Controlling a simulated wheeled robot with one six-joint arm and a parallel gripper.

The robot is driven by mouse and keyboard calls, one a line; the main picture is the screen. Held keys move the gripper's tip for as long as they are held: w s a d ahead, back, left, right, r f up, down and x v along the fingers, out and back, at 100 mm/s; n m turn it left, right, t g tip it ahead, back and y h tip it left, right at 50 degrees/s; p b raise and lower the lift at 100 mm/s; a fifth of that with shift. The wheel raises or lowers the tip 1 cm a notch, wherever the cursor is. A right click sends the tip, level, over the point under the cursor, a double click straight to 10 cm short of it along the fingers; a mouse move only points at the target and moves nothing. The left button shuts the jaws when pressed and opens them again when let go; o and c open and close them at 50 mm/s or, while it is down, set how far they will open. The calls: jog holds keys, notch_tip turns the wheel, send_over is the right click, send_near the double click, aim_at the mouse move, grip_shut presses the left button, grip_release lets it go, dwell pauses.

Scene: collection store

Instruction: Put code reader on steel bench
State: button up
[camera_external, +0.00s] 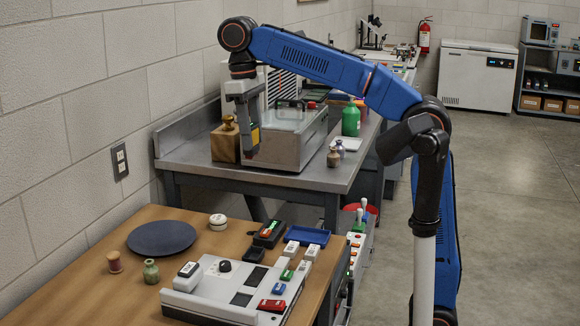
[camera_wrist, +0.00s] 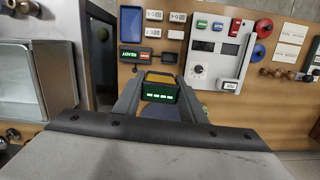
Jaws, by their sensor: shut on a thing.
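My gripper (camera_external: 250,148) points down and is shut on the code reader (camera_wrist: 160,92), a dark block with a yellow top edge and a lit green display. The fingers (camera_wrist: 160,100) clasp it from both sides in the wrist view. In the external view the reader shows as a small yellow and dark piece (camera_external: 254,136) at the gripper's tip, held in the air. The steel bench (camera_external: 345,172) stands by the wall, behind the wooden table. The gripper overlaps the bench in the picture; its exact height and distance from the bench top are unclear.
A steel machine (camera_external: 285,140) fills the bench's middle. A wooden block with a brass weight (camera_external: 225,143) stands left of it; a green bottle (camera_external: 350,121) and small jars stand right. The wooden table (camera_external: 130,290) holds a dark plate (camera_external: 162,238) and a control panel (camera_external: 215,300).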

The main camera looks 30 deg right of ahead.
jog(key=shift+n, duration=0.3)
jog(key=s+a, duration=0.1)
jog(key=s, duration=0.1)
jog(key=s+a, duration=0.1)
jog(key=shift+s+a, duration=0.1)
jog(key=shift+s, duration=0.25)
jog(key=shift+f, duration=0.1)
notch_tip(320, 180, down, 28)
jog(key=shift+r, duration=0.25)
jog(key=shift+f, duration=0.2)
jog(key=o, duration=1.2)
jog(key=shift+c, duration=0.2)
jog(key=shift+o, duration=0.4)
notch_tip(320, 180, up, 17)
jog(key=w+a, duration=0.1)
jog(key=a, duration=0.1)
jog(key=shift+w+r, duration=0.15)
jog(key=shift+w, duration=0.2)
